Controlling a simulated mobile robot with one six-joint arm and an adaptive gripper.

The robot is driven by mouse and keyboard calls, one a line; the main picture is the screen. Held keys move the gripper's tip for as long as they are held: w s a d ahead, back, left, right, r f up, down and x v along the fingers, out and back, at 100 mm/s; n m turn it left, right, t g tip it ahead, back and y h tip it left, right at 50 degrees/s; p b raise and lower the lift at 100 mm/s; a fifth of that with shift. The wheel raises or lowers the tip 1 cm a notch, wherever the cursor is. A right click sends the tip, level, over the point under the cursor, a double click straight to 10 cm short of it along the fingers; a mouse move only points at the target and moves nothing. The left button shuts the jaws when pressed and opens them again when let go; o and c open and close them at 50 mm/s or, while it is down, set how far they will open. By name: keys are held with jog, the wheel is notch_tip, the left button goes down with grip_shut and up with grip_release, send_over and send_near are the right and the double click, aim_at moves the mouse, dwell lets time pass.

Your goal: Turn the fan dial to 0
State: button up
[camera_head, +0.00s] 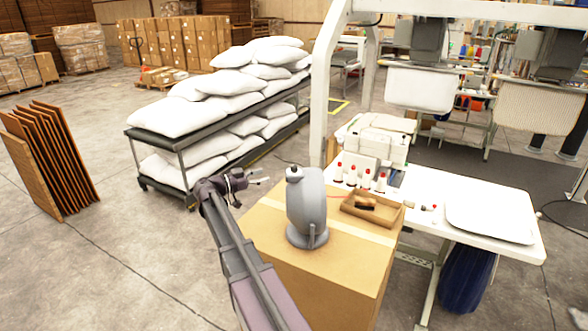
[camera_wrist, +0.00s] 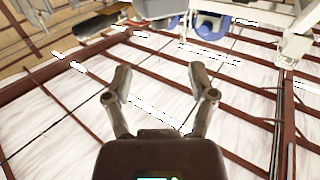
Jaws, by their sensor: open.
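A grey fan (camera_head: 308,208) stands upright on a cardboard box (camera_head: 318,270) in the head view, seen from the side or back. A small knob-like part (camera_head: 294,172) sticks up at its top left; I cannot tell if it is the dial, and no marks or numbers are readable. My gripper (camera_head: 262,178) is just left of the fan at about the height of its top, apart from it, fingers toward the right. In the wrist view my gripper (camera_wrist: 160,82) has its two fingers spread with nothing between them. The fan is not recognisable in that view.
A brown tray (camera_head: 371,208) sits on the box right of the fan. A white table (camera_head: 470,212) with a sewing machine (camera_head: 375,145) stands behind and right. A rack of white pillows (camera_head: 220,100) is behind my arm.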

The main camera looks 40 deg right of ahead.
aim_at(294, 166)
jog(key=x, duration=1.2)
jog(key=shift+d, duration=0.15)
grip_shut()
